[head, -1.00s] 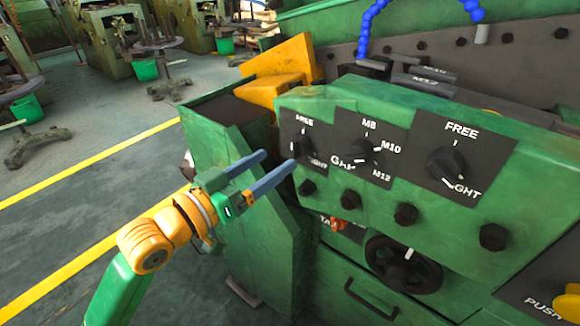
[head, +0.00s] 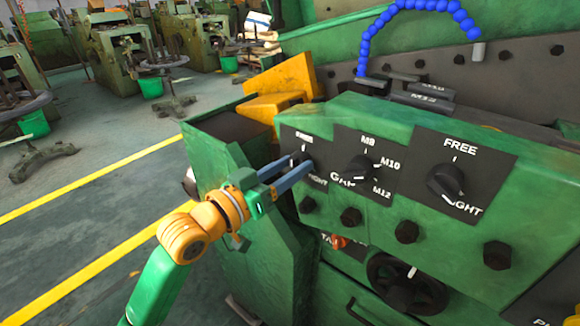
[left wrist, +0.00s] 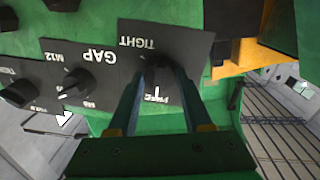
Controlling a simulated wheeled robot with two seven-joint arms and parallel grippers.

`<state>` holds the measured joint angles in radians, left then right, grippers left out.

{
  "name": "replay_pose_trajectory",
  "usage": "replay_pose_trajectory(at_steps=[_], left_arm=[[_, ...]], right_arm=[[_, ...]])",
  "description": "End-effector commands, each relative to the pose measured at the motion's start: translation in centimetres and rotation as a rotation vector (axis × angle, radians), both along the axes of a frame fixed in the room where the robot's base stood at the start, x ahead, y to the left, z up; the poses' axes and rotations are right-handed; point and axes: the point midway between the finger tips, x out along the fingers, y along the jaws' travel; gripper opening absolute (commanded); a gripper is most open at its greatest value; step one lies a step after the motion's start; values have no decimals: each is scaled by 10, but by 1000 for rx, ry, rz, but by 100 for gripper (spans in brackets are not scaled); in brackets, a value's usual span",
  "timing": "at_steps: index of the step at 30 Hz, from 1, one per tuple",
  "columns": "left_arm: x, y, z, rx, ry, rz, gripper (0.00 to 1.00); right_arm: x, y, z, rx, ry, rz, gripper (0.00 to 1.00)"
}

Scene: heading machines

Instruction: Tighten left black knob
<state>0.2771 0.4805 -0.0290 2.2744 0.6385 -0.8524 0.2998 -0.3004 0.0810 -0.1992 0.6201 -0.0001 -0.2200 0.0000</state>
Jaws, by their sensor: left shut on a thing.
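The left black knob (head: 299,158) sits on a dark plate marked FREE and TIGHT at the left end of the green panel (head: 400,120). My left gripper (head: 304,162) reaches it from the left, its two blue-grey fingers at either side of the knob and shut on it. In the left wrist view the fingers (left wrist: 158,82) straddle the left black knob (left wrist: 157,68), and the picture is upside down. The knob's white mark shows near FREE there. The fingers hide part of the knob and lettering. My right gripper is not in view.
A middle knob (head: 359,169) marked GAP and a right knob (head: 445,181) sit on the same panel. Several dark bolts (head: 350,217) and a black handwheel (head: 408,283) lie below. A yellow block (head: 275,100) stands behind the panel's left end. Open floor lies left.

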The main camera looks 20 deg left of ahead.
Motion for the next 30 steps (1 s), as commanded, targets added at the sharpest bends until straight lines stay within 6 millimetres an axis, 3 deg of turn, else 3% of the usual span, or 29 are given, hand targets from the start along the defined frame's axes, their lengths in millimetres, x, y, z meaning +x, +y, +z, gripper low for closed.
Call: replay_pose_trajectory(at_steps=[11, 30], left_arm=[[0, 0, 1, 82, -28, -2, 0], [-1, -1, 4, 621, -224, -3, 0]], right_arm=[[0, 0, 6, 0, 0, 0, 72], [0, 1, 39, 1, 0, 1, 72]])
